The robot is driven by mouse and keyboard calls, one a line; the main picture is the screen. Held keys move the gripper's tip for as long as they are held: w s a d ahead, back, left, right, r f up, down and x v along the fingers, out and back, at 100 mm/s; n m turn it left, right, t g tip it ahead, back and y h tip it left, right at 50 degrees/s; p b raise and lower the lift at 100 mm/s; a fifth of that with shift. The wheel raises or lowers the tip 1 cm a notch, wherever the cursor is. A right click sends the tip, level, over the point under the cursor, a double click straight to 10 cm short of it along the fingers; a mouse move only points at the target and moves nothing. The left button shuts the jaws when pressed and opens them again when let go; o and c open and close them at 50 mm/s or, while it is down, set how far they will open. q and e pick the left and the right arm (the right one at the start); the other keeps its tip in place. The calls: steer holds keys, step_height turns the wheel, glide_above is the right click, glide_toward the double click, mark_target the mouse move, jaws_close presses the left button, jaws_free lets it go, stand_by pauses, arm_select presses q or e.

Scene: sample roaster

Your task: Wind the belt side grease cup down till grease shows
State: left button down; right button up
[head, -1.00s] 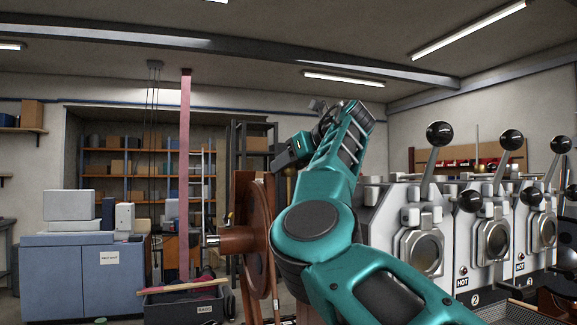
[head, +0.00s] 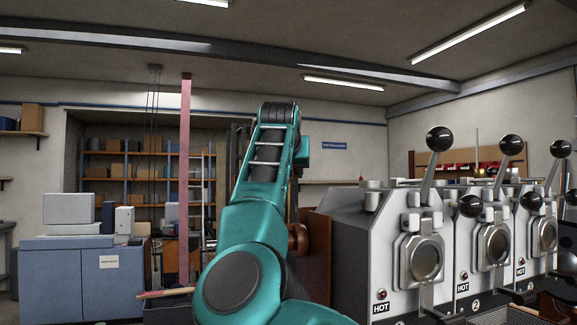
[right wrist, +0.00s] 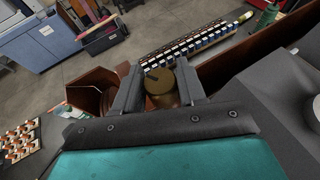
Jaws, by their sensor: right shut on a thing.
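A round brass cup (right wrist: 161,88), which looks like the grease cup, sits between the fingers of my right gripper (right wrist: 158,80) in the right wrist view. The fingers are shut on its sides, and its top shows a small dark mark. I cannot see grease. In the head view my teal right arm hides the right gripper and the cup. The red vertical belt (head: 185,180) hangs left of that arm. My left gripper is in neither view.
The roaster's grey front (head: 385,245), with levers and round ports marked HOT, stands right of my arm. A brown panel (head: 319,255) is close beside the arm. A blue cabinet (head: 75,275) stands at left.

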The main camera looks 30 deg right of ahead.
steer(key=shift+r+m+g+h, duration=0.1)
steer(key=shift+m+g+h, duration=1.6)
steer(key=shift+m+g, duration=0.5)
steer(key=shift+m+g+h, duration=0.4)
steer(key=shift+m+g, duration=0.1)
steer(key=shift+m, duration=0.2)
steer(key=o, duration=1)
steer(key=shift+c, duration=0.2)
steer(key=v, duration=1.2)
steer(key=shift+s+a+r, duration=0.2)
steer(key=shift+a, duration=0.1)
